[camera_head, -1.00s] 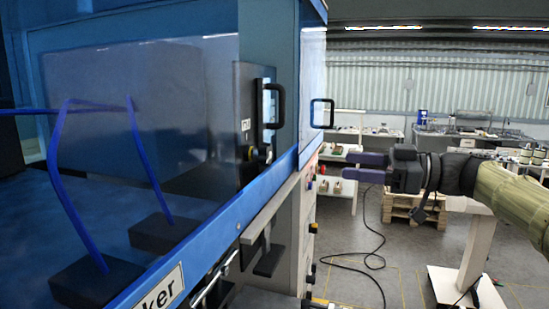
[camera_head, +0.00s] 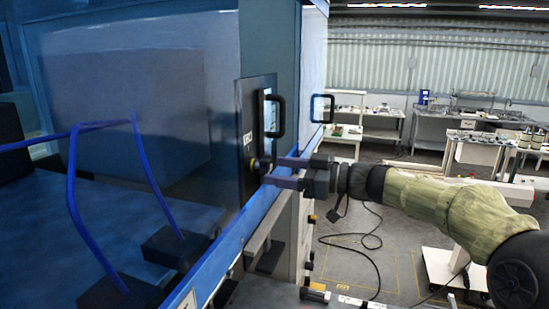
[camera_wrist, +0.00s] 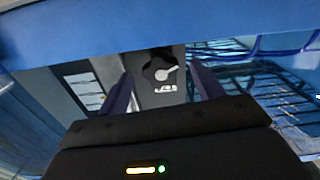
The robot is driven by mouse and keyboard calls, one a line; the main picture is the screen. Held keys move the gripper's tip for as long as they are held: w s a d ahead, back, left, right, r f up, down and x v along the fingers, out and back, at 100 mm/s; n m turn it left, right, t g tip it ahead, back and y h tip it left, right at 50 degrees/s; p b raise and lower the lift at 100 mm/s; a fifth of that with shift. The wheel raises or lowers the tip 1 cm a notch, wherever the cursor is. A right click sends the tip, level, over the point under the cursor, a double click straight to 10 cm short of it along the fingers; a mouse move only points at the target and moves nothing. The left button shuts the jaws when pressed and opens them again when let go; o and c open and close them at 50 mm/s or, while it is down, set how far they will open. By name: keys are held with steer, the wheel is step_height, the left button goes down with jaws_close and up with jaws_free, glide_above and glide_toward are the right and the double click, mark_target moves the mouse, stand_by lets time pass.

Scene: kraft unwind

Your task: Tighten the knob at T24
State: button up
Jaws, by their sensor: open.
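A dark knob (camera_head: 262,165) with a brassy edge sits low on a dark upright panel (camera_head: 240,170) of the blue machine. In the wrist view the knob (camera_wrist: 160,68) is black with a light pointer-like part. A small white label beside it appears upside down there and is too small to read surely. My gripper (camera_head: 276,171) is open, its two purple fingers pointing left at the knob. In the wrist view the knob shows between the fingers, apart from both. I cannot tell how far the fingertips are from it.
A black handle (camera_head: 275,115) stands just above the knob, and another handle (camera_head: 322,108) is farther right. The blue machine ledge (camera_head: 240,237) runs below the panel. Blue hoses (camera_head: 72,190) lie behind the glass at left. The floor at right is mostly open, with a cable.

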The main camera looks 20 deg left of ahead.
steer(key=shift+s+a+p, duration=0.1)
steer(key=shift+a+p, duration=0.25)
steer(key=shift+a, duration=0.65)
steer(key=c, duration=1)
